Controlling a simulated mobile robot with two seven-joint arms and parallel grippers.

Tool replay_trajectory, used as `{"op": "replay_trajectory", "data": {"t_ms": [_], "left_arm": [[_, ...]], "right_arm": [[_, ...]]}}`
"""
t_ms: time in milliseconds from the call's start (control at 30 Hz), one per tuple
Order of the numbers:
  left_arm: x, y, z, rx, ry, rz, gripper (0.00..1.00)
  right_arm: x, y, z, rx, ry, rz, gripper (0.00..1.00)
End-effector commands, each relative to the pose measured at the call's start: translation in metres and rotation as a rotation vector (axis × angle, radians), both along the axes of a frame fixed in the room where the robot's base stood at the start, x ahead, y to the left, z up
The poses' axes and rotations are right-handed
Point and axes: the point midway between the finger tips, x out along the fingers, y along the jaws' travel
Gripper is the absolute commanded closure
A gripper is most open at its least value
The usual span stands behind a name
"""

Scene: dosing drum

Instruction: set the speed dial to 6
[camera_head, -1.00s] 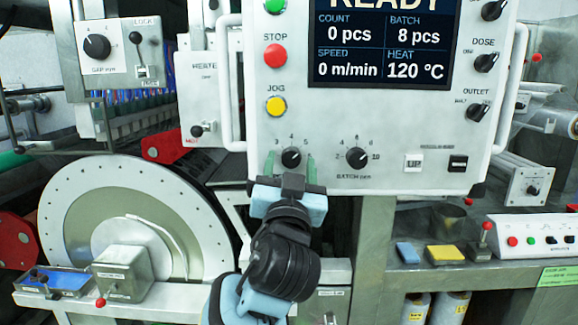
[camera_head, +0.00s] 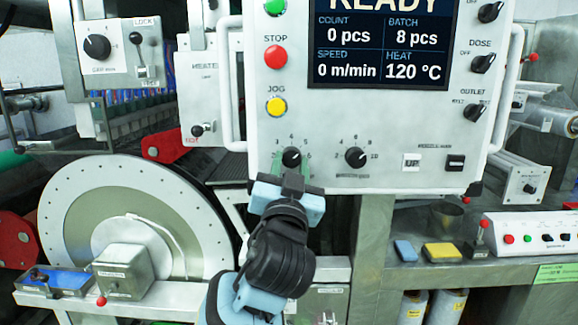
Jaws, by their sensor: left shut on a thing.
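The speed dial (camera_head: 291,157) is a black knob on the lower left of the white control panel (camera_head: 400,115), with small numbers around it, 3 and 4 among them. My left gripper (camera_head: 291,163) is at this dial from below, its green fingers on either side of the knob and shut on it. The dial's pointer is too small to read surely. The gripper hides the label under the dial. The screen (camera_head: 380,45) shows speed 0 m/min, batch 8 pcs and heat 120 °C. My right gripper is not in view.
The batch dial (camera_head: 356,157) sits close to the right of the speed dial. The yellow JOG button (camera_head: 276,107) and red STOP button (camera_head: 276,57) are above it. A large drum wheel (camera_head: 75,220) stands at the left, and a metal shelf lies below right.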

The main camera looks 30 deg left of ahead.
Motion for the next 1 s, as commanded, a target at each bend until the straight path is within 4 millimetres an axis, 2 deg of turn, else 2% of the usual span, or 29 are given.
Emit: {"op": "replay_trajectory", "data": {"t_ms": [100, 600, 1000], "left_arm": [[-0.0021, 0.0014, 0.0034, 0.067, 0.037, 0.003, 0.9], [-0.0028, 0.0047, 0.0031, 0.42, 0.254, 0.003, 0.9], [-0.0035, 0.0055, 0.0043, 0.581, 0.353, 0.002, 0.9]], "right_arm": [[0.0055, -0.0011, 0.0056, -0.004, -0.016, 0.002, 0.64], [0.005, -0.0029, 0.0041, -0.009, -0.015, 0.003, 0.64], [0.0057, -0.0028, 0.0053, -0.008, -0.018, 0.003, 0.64]]}}
